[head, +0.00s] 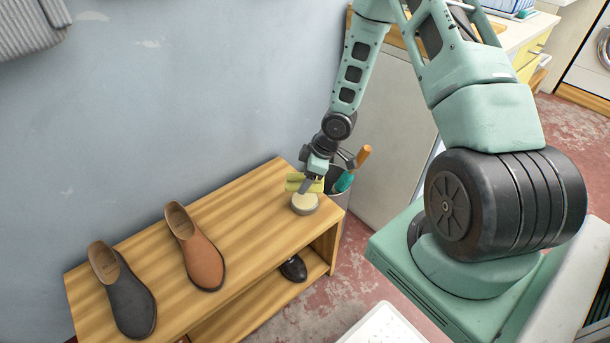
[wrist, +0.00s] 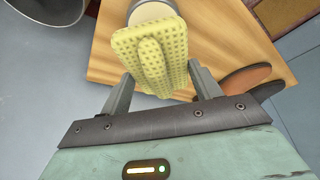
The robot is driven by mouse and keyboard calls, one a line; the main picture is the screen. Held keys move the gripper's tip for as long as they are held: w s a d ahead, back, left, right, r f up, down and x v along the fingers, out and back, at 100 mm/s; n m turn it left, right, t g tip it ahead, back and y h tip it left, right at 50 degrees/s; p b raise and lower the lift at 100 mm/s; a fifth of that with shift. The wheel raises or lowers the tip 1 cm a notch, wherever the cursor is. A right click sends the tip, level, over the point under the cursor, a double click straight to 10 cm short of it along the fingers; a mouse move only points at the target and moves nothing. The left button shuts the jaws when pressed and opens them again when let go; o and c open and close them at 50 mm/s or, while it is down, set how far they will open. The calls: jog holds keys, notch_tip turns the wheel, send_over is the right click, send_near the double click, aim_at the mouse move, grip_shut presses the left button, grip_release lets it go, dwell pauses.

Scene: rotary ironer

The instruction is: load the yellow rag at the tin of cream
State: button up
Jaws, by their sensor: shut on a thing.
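My gripper (head: 309,184) is shut on the yellow rag (head: 294,184) at the right end of the wooden bench. In the wrist view the yellow rag (wrist: 150,52) is a dimpled pad with a raised ridge, between the two grey fingers of my gripper (wrist: 160,86). The tin of cream (head: 305,204) is a small round tin with a pale top, standing on the bench just below the rag. In the wrist view the tin (wrist: 150,10) is partly hidden behind the rag. I cannot tell whether the rag touches the cream.
A brown shoe (head: 195,247) and a dark grey shoe (head: 122,290) stand on the bench (head: 240,218) to the left. A black shoe (head: 293,268) is on the shelf below. A grey bin (head: 336,190) with handled tools stands close behind the bench's right end.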

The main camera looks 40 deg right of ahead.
jog(key=shift+f+b, duration=2.95)
jog(key=shift+b, duration=0.15)
jog(key=shift+f, duration=0.5)
notch_tip(320, 180, up, 7)
jog(key=p, duration=0.7)
jog(key=shift+r, duration=0.1)
dwell(0.9)
jog(key=shift+w+a+r+m, duration=0.25)
jog(key=shift+w+m, duration=0.15)
jog(key=shift+w, duration=0.05)
jog(key=w+a+r+m+t+h, duration=0.1)
jog(key=w+a+r+m+h, duration=0.2)
jog(key=w+a+r+m, duration=0.5)
notch_tip(320, 180, up, 16)
jog(key=p, duration=1.6)
send_over(301, 199)
jog(key=a, duration=0.5)
jog(key=shift+w+a+r+m, duration=0.15)
jog(key=shift+w+r+m, duration=0.05)
jog(key=shift+w+m, duration=0.15)
